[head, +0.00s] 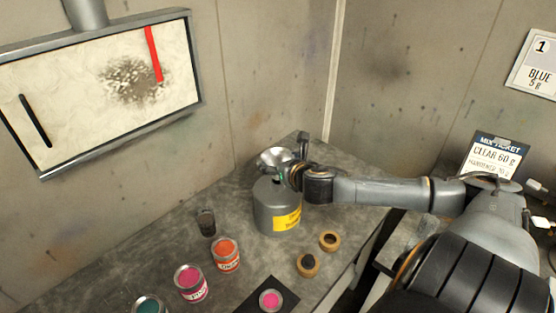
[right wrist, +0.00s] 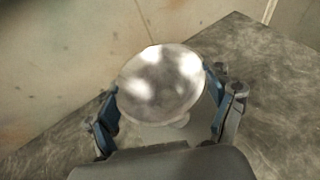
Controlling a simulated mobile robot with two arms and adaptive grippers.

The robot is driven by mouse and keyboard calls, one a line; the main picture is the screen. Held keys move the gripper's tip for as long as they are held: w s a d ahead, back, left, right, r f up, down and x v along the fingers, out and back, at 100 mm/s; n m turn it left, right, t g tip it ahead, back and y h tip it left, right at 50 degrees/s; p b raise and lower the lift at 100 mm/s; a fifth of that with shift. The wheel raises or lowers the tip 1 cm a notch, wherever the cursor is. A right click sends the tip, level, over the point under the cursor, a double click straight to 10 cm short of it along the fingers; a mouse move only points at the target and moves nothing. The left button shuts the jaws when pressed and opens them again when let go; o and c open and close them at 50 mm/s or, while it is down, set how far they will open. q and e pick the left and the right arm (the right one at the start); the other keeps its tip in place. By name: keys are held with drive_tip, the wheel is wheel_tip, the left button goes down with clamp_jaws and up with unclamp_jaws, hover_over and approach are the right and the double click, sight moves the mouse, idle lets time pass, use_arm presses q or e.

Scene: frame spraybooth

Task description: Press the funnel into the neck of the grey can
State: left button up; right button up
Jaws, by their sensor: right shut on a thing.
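The metal funnel (head: 275,157) is at the top of the grey can (head: 268,208), which has a yellow label and stands on the bench. My right gripper (head: 286,174) is at the funnel, above the can. In the right wrist view the funnel's round bowl (right wrist: 161,84) sits between the two blue-padded fingers of my right gripper (right wrist: 165,105), which is shut on it. The funnel's spout and the can's neck are mostly hidden, so I cannot tell how deep the spout sits. My left gripper is not in view.
Left of the can are a dark cup (head: 206,222), an orange paint can (head: 226,255), a pink one (head: 190,283) and a teal one (head: 150,305). A dark scale with a pink pot (head: 270,300) is nearer. Walls stand behind the bench.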

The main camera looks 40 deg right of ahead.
drive_tip(key=shift+f+b, duration=1.1)
drive_tip(key=shift+f, duration=0.8)
drive_tip(key=o, duration=1.1)
drive_tip(key=v, duration=0.6)
drive_tip(key=shift+s, duration=0.1)
drive_tip(key=v, duration=0.6)
drive_tip(key=shift+r, duration=0.15)
